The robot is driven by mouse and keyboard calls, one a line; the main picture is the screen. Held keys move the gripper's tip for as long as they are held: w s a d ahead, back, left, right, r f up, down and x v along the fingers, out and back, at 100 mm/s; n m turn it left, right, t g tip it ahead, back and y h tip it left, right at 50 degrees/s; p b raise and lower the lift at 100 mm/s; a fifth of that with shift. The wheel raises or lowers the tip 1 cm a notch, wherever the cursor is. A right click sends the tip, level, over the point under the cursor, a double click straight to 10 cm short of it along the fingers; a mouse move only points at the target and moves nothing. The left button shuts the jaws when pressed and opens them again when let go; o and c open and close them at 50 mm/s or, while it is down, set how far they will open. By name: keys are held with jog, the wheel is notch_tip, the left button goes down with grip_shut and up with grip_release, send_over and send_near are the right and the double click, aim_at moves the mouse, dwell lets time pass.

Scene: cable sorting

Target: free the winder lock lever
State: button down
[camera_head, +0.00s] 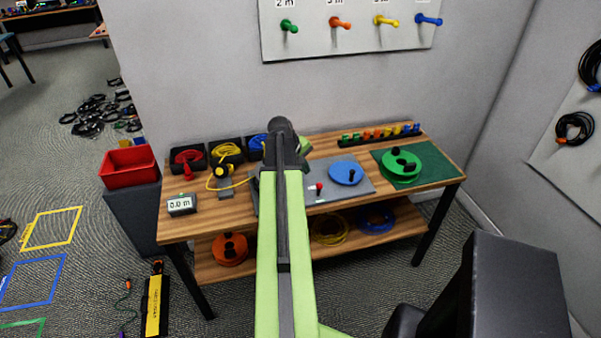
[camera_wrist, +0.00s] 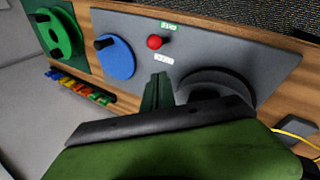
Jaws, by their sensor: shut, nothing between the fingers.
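The lock lever, with its round red knob (camera_wrist: 155,42), stands on the grey winder plate (camera_wrist: 235,45). A green label (camera_wrist: 168,25) and a white label (camera_wrist: 163,60) lie on either side of it; I cannot read them surely. In the head view the red knob (camera_head: 319,186) shows just right of my arm. My gripper (camera_wrist: 160,76) is shut and empty, its tip near the white label and apart from the knob. A dark round part (camera_wrist: 215,82) beside the fingers is partly hidden by my gripper. The blue disc (camera_head: 345,172) with a black handle sits on the plate.
A green reel (camera_head: 402,166) lies on the green mat (camera_head: 440,167) at right. Black bins with cables, a 0.0 m display (camera_head: 181,205) and a yellow cable (camera_head: 212,183) are at left. Colored pegs (camera_head: 378,134) line the back. My arm hides the bench's middle.

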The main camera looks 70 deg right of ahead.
aim_at(319, 190)
jog(key=s+f+b, duration=0.1)
jog(key=f, duration=0.1)
jog(key=s+f+b, duration=0.1)
jog(key=s+f, duration=0.1)
jog(key=shift+s+d, duration=0.1)
jog(key=shift+d, duration=0.1)
